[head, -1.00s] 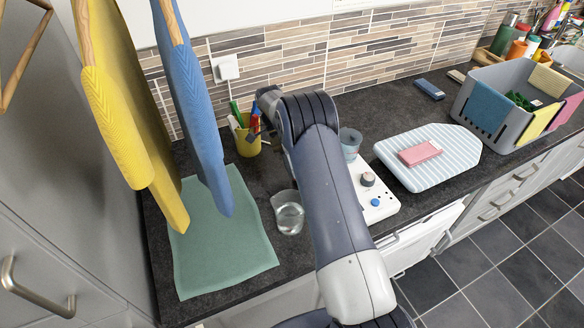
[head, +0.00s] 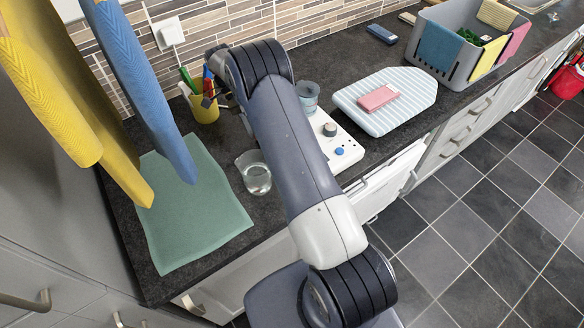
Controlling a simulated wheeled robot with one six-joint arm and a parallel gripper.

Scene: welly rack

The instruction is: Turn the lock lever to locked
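My arm covers the panel's left part. I cannot make out a lock lever; it may be hidden behind my arm. My gripper (head: 210,98) is small and partly hidden at the far end of the arm, close to the yellow cup (head: 206,110) of pens in the picture. Whether it touches the cup, and whether it is open or shut, I cannot tell.
A glass beaker (head: 255,174) stands left of my arm, by a green cloth (head: 196,215). A blue cup (head: 308,93) stands behind the panel. A striped board (head: 408,97) bears a pink block (head: 378,97). Blue (head: 140,90) and yellow (head: 75,110) hanging things fill the upper left.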

